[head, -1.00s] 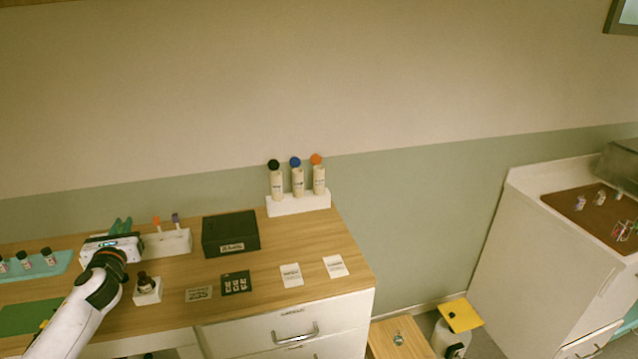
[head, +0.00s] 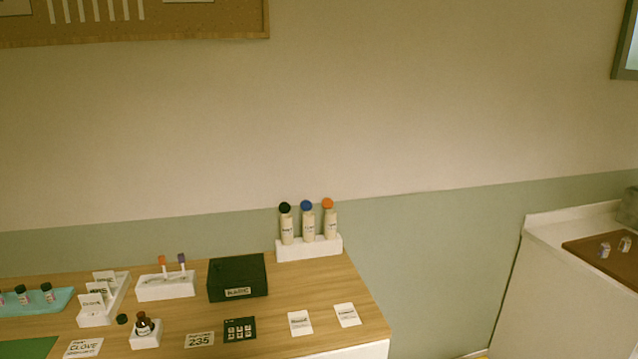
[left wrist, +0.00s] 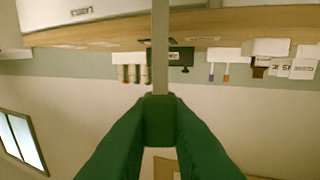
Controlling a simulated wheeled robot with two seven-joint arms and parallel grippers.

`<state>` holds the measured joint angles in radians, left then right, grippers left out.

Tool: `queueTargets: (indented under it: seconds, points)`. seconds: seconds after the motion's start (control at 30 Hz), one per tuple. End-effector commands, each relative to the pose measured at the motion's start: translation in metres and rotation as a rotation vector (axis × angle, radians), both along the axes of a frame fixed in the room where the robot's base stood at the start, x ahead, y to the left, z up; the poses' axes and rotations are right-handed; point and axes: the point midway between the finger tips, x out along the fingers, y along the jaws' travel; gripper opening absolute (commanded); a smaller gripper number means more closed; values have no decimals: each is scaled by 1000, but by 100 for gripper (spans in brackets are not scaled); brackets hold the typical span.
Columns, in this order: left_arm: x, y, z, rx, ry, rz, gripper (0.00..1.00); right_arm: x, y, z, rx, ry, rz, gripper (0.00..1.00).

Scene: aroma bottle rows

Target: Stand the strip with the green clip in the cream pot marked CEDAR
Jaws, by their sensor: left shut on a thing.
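My left gripper (left wrist: 158,110) shows only in the left wrist view, its green fingers shut on the green clip (left wrist: 160,125). The pale strip (left wrist: 160,50) extends from the clip toward the top of that picture. Three cream pots stand in a white rack (head: 310,252) at the back right of the desk: one with a black top (head: 286,228), one blue (head: 308,226), one orange (head: 330,224). Their labels are too small to read, so I cannot tell which says CEDAR. The pots appear upside down in the left wrist view (left wrist: 133,73). My right gripper is out of view.
A white holder (head: 165,289) bears strips with orange and purple clips. A black box (head: 238,278) stands between it and the pots. A brown bottle (head: 144,325), a card rack (head: 100,312) and flat cards (head: 300,322) are nearby. Bare desk lies before the pot rack.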

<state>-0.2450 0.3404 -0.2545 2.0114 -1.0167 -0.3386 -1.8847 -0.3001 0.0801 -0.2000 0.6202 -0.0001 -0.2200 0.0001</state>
Motion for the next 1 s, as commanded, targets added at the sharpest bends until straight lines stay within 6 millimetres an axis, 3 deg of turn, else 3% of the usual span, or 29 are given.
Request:
queueTargets:
  seconds: [0.03,0.1,0.2,0.33,0.5,1.0]
  points:
    - [-25,-10,-9,-6,5,-2,0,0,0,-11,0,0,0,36]
    - [-52,-19,-6,-6,4,1,0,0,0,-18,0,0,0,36]
    - [-82,-25,0,-2,4,15,0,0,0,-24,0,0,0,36]
    - [-105,-26,10,-1,2,34,0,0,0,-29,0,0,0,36]
    - [-115,-25,15,1,0,45,0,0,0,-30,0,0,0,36]
    - [-114,-25,16,1,0,45,0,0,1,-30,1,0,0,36]
